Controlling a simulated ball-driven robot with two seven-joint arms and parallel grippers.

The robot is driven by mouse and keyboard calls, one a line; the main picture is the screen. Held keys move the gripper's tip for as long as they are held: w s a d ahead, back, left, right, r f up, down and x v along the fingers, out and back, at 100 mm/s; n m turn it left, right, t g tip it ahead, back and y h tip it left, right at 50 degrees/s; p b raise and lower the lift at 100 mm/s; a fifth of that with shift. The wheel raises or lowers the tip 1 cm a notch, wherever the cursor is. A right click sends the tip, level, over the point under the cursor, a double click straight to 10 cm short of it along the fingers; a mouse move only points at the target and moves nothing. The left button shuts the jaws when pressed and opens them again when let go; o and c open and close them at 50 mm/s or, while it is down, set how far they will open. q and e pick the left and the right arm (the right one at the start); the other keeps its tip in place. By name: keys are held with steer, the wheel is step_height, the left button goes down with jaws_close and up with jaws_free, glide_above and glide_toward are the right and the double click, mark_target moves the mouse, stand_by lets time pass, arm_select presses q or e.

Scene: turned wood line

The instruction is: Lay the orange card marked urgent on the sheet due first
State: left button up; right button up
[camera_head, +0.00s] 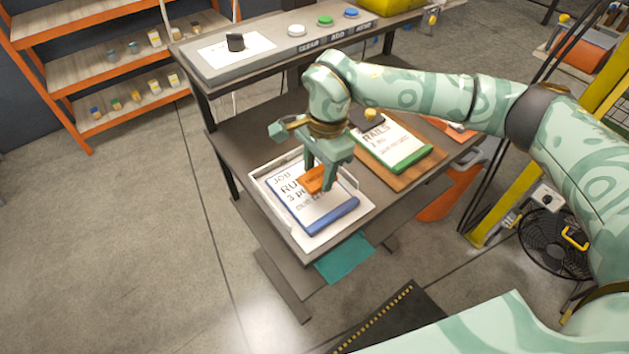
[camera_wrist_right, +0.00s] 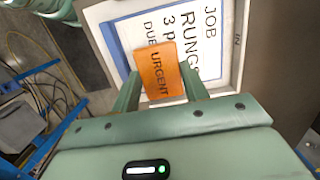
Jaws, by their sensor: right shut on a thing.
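The orange card (camera_head: 316,181) is held in my right gripper (camera_head: 320,176), shut on it. In the right wrist view the card (camera_wrist_right: 158,72) reads URGENT and sits between both fingers. It is over the job sheet (camera_head: 292,199) headed JOB RUNGS, blue-edged, in a white tray (camera_head: 268,210); I cannot tell whether card and sheet touch. The card covers part of that sheet's due line. A second sheet (camera_head: 388,143), marked RAILS with a green edge, lies on a brown board (camera_head: 402,176) to the right; its due line is too small to read. My left gripper is not in view.
A dark block with a yellow knob (camera_head: 371,114) sits at the RAILS sheet's top. A raised shelf behind holds white, green and blue buttons (camera_head: 325,21) and a paper with a dark object (camera_head: 236,42). A teal sheet (camera_head: 343,259) shows below the table's front.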

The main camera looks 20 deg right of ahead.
mark_target(315, 175)
steer(key=shift+a+f, duration=0.3)
steer(key=shift+f, duration=0.05)
steer(key=shift+a+f, duration=0.1)
steer(key=shift+f, duration=1.55)
steer(key=o, duration=1)
steer(key=shift+f, duration=0.15)
steer(key=shift+c, duration=0.2)
steer(key=r, duration=0.4)
steer(key=d+r, duration=0.1)
steer(key=r, duration=0.7)
steer(key=shift+w+d+r, duration=0.1)
steer(key=shift+w+d, duration=0.05)
steer(key=shift+w, duration=0.15)
